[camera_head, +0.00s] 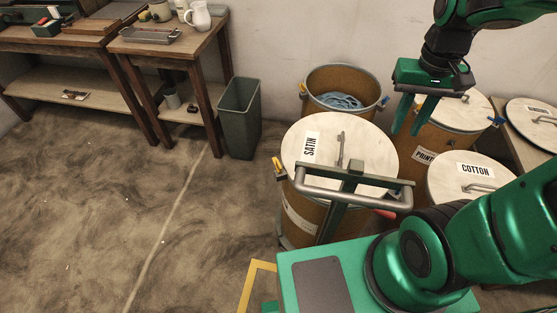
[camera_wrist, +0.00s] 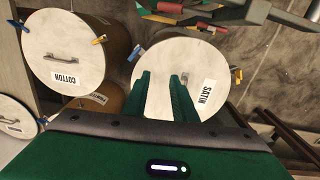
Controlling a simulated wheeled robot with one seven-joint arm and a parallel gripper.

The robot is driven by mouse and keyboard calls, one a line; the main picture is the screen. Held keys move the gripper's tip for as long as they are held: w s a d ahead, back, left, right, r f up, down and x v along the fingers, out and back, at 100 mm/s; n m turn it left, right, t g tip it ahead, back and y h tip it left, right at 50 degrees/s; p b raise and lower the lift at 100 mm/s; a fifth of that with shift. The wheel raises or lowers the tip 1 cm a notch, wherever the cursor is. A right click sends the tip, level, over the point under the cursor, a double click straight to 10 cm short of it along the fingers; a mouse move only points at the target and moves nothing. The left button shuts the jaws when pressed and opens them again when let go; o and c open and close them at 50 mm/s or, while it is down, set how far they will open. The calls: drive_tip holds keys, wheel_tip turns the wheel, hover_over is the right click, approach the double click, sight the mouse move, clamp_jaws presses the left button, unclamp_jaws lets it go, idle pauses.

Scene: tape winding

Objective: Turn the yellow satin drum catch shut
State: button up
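The drum labelled SATIN (camera_head: 300,215) stands upright in the middle of the head view with its pale lid (camera_head: 365,140) on. A yellow catch (camera_head: 278,166) sticks out at its left rim; its exact angle is too small to judge. I cannot tell whether these are the same catch. My gripper (camera_head: 413,115) points down, right of and above the satin lid. Its fingers (camera_wrist: 163,95) are apart with nothing between them.
An open drum (camera_head: 345,80) with blue cloth stands behind. The printed drum (camera_head: 455,115) and cotton drum (camera_head: 450,185) stand to the right, close together. A green bin (camera_head: 240,118) and wooden tables (camera_head: 180,50) are at left. The floor left of the satin drum is clear.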

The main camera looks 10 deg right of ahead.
drive_tip(key=w+a+f+n, duration=0.2)
drive_tip(key=w+a+f, duration=0.1)
drive_tip(key=w+a, duration=0.3)
drive_tip(key=n, duration=0.4)
hover_over(279, 164)
wheel_tip(279, 164, down, 12)
wheel_tip(279, 164, down, 10)
drive_tip(key=shift+r, duration=0.1)
clamp_jaws()
